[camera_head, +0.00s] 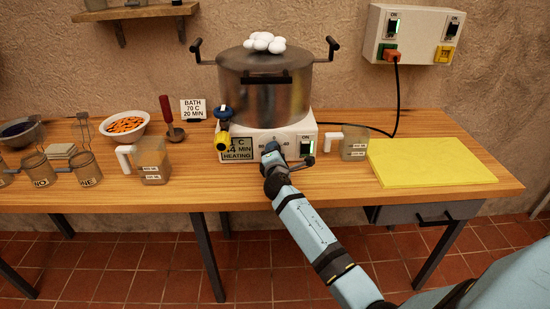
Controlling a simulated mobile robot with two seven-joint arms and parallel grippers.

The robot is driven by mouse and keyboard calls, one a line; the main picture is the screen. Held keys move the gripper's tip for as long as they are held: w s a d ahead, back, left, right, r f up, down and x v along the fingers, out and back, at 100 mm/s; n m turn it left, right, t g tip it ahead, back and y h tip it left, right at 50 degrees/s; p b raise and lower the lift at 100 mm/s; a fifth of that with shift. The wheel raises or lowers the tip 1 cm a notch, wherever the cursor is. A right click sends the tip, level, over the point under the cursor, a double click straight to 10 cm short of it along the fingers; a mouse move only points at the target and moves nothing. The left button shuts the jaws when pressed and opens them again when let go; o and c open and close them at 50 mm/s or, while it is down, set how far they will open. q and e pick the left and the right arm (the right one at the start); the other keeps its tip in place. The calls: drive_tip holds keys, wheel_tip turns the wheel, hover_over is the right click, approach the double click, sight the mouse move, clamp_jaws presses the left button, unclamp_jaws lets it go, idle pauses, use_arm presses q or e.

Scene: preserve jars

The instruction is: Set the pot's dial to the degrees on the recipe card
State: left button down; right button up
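The pot (263,95) is a large steel pot with dark side handles, standing on a white heater base (303,130) at the back of the table. The recipe card (193,109) reads "BATH 70 C 20 MIN". The base's display (238,149) reads "HEATING", with a C line and a MIN line partly covered on its left. My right gripper (271,150) is at the front of the base, over the dial. It hides the dial, and I cannot tell whether its fingers are shut on it. Small numbers show beside it. My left gripper is not in view.
A blue and yellow tap (222,130) juts out left of the display. Measuring jugs stand either side: left (152,160), right (354,143). Jars, an orange-filled bowl (124,126) and a red-handled ladle (171,122) are left. A yellow board (430,162) lies right.

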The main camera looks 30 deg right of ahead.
drive_tip(key=shift+f+m+b, duration=0.2)
drive_tip(key=shift+m+b, duration=0.15)
drive_tip(key=shift+m, duration=0.45)
drive_tip(key=shift+m+b, duration=0.45)
drive_tip(key=shift+m, duration=0.65)
drive_tip(key=shift+r, duration=0.1)
drive_tip(key=o, duration=0.8)
drive_tip(key=shift+o, duration=0.6)
drive_tip(key=shift+s, duration=0.1)
